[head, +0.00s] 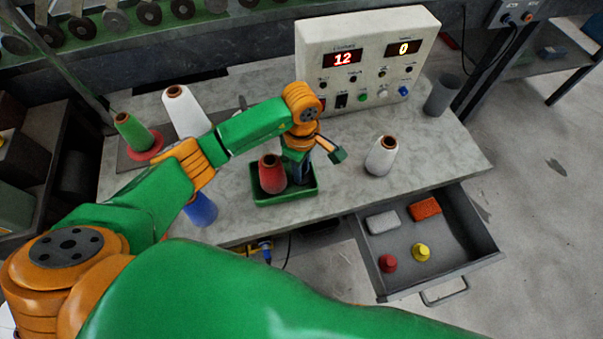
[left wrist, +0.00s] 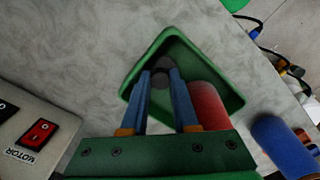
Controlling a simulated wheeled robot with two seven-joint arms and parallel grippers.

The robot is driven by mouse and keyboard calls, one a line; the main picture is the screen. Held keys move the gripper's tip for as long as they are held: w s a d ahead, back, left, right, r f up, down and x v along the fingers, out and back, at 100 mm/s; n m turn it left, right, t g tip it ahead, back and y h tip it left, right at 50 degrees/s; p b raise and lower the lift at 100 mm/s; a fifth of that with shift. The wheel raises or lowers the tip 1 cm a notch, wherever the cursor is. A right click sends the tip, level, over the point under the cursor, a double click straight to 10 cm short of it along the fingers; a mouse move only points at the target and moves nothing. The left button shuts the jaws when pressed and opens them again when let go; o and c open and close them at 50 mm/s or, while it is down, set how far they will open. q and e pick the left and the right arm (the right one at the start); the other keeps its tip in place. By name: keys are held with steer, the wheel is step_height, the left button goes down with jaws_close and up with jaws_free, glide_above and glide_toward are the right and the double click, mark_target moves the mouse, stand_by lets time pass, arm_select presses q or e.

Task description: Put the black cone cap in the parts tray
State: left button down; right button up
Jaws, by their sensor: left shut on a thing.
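The parts tray (head: 262,199) is a green open box on the table; it also shows in the left wrist view (left wrist: 133,80). My left gripper (head: 301,174) points down into the tray beside a red cone (head: 271,175) that stands in it. In the left wrist view its blue fingers (left wrist: 162,80) are shut on a small dark thing, apparently the black cone cap (left wrist: 162,72), within the tray's outline. The fingers partly hide the cap, and I cannot tell whether it touches the tray floor. My right gripper is not in view.
An open drawer (head: 450,262) at the right holds a red cap (head: 388,263), a yellow cap (head: 420,251) and two blocks. A white cone (head: 381,156) stands right of the tray. A control box (head: 365,60) is behind; a grey cup (head: 441,95) stands at the right.

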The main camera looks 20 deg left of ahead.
arm_select(q)
steer(key=shift+a+f, duration=0.1)
steer(key=c, duration=1)
jaws_free()
steer(key=shift+o, duration=0.2)
steer(key=shift+w+r, duration=0.1)
steer(key=shift+r, duration=0.3)
step_height(320, 180, up, 12)
steer(key=b, duration=0.1)
steer(key=shift+f, duration=0.2)
